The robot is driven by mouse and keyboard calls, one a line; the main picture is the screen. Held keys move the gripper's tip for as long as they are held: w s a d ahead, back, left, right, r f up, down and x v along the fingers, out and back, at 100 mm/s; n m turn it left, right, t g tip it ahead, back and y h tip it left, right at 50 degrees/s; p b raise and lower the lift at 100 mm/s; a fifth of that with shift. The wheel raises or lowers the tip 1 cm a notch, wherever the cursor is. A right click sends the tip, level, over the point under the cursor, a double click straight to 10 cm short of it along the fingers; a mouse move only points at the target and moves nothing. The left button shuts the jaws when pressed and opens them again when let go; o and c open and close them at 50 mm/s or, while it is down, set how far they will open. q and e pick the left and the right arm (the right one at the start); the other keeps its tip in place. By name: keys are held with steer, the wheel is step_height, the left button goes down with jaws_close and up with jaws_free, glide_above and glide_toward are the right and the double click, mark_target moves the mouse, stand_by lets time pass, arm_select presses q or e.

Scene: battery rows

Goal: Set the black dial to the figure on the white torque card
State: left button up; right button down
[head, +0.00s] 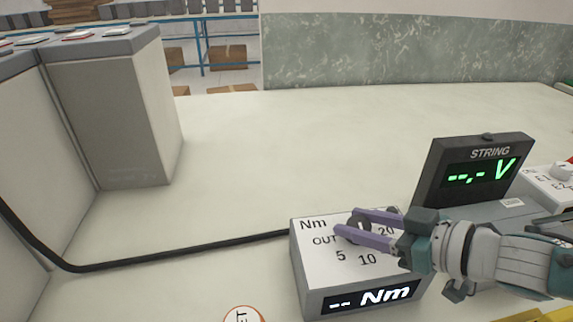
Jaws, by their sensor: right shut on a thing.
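The black dial (359,229) is on the sloping white top of a grey box (309,254) marked "Nm", at the lower middle of the head view. The figures OUT, 5, 10 and 20 show around the dial; the gripper covers part of the face. The box's front display (373,297) reads "-- Nm". My right gripper (345,222) comes in from the right, with its two purple fingers shut on the dial, one on each side. Which mark the dial points to is hard to tell. I cannot make out a white torque card. My left gripper is not in view.
A dark "STRING" display (472,172) reading "--.- V" stands behind my right wrist. A white labelled box (551,186) is at the right edge. A black cable (180,257) runs left from the dial box. Large grey battery blocks (112,110) stand at left. The middle surface is clear.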

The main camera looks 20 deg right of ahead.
steer(key=shift+d+f+n+g+y+b, duration=0.1)
steer(key=shift+n+g+y+b, duration=0.35)
steer(key=shift+n+y, duration=0.35)
steer(key=shift+c, duration=1.8)
jaws_free()
steer(key=p+v, duration=0.2)
steer(key=v, duration=0.8)
steer(key=shift+w, duration=0.1)
